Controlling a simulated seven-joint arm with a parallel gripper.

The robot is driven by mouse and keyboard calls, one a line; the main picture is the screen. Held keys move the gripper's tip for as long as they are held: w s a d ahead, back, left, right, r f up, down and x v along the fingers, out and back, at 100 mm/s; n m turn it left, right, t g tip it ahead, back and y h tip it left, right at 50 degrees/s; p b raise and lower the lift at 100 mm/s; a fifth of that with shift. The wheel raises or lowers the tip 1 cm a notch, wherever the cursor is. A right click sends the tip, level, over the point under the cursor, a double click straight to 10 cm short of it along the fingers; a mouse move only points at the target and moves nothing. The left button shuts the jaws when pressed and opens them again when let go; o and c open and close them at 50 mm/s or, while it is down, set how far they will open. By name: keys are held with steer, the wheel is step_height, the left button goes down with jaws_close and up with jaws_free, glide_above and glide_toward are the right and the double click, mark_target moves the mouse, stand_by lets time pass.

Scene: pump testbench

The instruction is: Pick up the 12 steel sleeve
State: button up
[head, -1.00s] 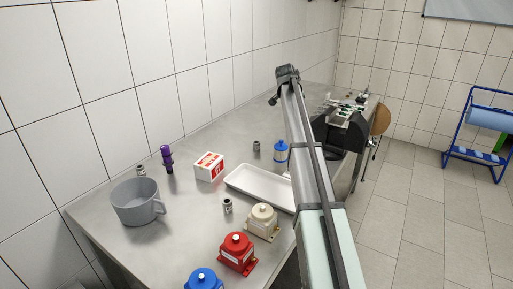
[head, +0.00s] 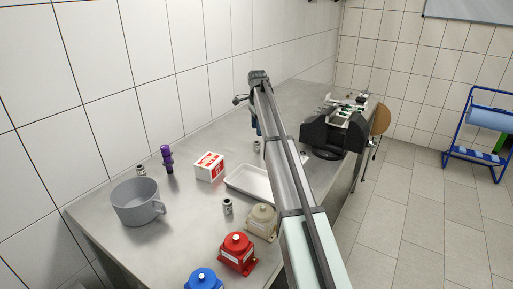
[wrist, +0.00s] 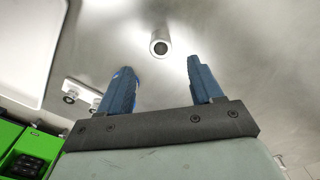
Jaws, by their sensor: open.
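Several small steel sleeves stand on the bench, and I cannot read a size on any. One sleeve (head: 256,146) is just below my gripper (head: 255,126) in the head view. In the wrist view a steel sleeve (wrist: 159,45) shows its dark round bore, beyond and between the fingertips of my open gripper (wrist: 159,66), apart from both. A second sleeve (head: 227,206) stands in front of the white tray, and a third (head: 141,170) stands behind the grey mug. Nothing is between my fingers.
The white tray (head: 238,184) is partly hidden by my arm. A red-white box (head: 209,166), purple bottle (head: 167,157), grey mug (head: 134,203), and beige (head: 262,221), red (head: 237,252) and blue (head: 203,280) pump housings stand around. A dark fixture (head: 333,134) is at right.

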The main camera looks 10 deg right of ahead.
mark_target(257, 142)
steer(key=shift+w+f, duration=0.1)
steer(key=shift+f, duration=4.3)
steer(key=shift+c, duration=0.3)
jaws_close()
